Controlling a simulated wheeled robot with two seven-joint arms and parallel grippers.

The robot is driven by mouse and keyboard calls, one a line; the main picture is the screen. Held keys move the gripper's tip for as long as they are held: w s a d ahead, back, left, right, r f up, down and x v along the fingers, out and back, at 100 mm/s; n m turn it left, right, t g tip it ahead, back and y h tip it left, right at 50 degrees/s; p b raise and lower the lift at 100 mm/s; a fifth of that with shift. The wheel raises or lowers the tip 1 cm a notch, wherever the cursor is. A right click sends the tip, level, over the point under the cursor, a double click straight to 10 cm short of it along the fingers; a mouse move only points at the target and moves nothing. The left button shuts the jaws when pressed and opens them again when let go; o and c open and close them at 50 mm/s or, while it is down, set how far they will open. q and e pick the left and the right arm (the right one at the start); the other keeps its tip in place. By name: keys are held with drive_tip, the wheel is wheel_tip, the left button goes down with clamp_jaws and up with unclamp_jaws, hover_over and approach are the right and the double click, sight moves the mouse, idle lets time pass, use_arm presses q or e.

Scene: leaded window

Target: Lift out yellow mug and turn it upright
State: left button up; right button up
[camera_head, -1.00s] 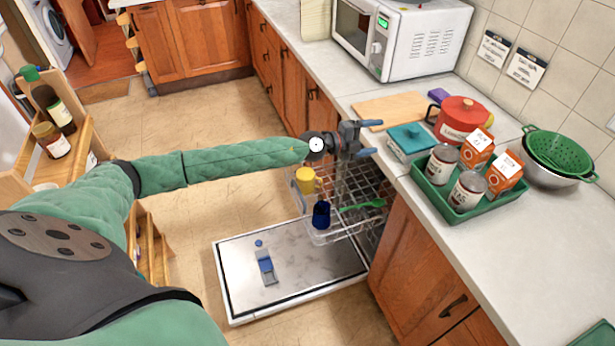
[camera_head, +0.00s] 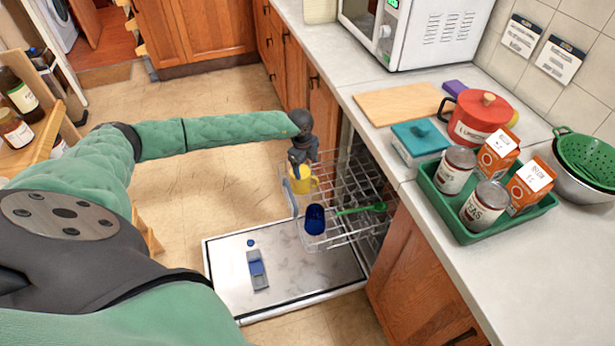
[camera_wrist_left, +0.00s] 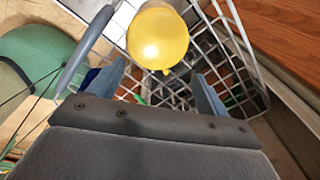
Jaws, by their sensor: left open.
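The yellow mug (camera_head: 302,180) sits in the white wire dishwasher rack (camera_head: 340,237), at its far left part, with its handle to the right. In the left wrist view the mug (camera_wrist_left: 157,38) shows a closed, rounded yellow bottom toward the camera, so it looks upside down. My left gripper (camera_head: 300,166) points down just above the mug. In the left wrist view its two blue-grey fingers (camera_wrist_left: 156,86) are apart, with the mug ahead of them and nothing held. My right gripper is not in view.
A dark blue cup (camera_head: 315,219) and a green utensil (camera_head: 362,209) are in the rack near the mug. The open dishwasher door (camera_head: 223,272) lies below.

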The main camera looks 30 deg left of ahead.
sight(301, 170)
use_arm(q)
drive_tip(key=shift+s+a+f+n+g+y, duration=0.15)
drive_tip(key=shift+a+f+n+y, duration=0.1)
drive_tip(key=shift+a, duration=0.2)
drive_tip(key=shift+s+a+f+n+g+y, duration=0.15)
drive_tip(key=shift+a+y, duration=0.1)
drive_tip(key=shift+a, duration=0.15)
drive_tip(key=shift+w+a+f, duration=0.1)
drive_tip(key=shift+f, duration=0.1)
drive_tip(key=shift+f+p, duration=0.45)
drive_tip(key=shift+f, duration=0.85)
drive_tip(key=shift+f+p, duration=0.6)
drive_tip(key=shift+f, duration=1.8)
drive_tip(key=c, duration=0.9)
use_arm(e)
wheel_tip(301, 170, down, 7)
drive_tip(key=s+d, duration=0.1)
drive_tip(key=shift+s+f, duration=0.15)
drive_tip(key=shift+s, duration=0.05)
use_arm(q)
drive_tip(key=shift+r, duration=0.2)
